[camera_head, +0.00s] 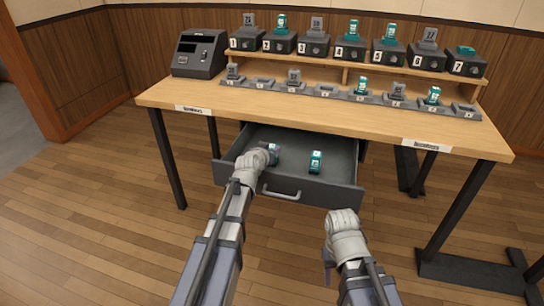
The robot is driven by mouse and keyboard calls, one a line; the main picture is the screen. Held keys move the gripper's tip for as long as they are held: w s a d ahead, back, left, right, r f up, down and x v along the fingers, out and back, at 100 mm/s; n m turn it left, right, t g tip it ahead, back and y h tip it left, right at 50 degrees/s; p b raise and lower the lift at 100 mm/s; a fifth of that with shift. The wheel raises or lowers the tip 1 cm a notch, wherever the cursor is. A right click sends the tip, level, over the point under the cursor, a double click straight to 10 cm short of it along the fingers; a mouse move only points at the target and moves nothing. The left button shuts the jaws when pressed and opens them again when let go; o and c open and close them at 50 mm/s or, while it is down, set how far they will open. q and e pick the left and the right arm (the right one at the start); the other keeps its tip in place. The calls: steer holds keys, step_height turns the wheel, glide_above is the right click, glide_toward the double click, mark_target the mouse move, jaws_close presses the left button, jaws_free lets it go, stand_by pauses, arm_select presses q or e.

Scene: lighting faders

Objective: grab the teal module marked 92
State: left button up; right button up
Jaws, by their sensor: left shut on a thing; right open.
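A teal module (316,161) stands in the open drawer (340,182), right of its middle; its marking is too small to read. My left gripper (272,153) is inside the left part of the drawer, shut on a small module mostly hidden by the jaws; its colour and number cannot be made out. My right gripper (327,267) is open and empty, in front of the drawer and low to the right. Other teal modules stand on the upper shelf (410,70) and in the lower row of holders; their numbers are not legible.
The drawer hangs under the wooden table (300,109), with a handle (281,194) on its front. A grey machine (199,54) stands at the table's left end. Numbered dark boxes line the shelf. Between the two modules the drawer floor is clear.

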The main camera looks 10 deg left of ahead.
arm_select(q)
jaws_close()
steer(key=shift+r, duration=0.1)
step_height(320, 180, up, 10)
steer(key=p, duration=1)
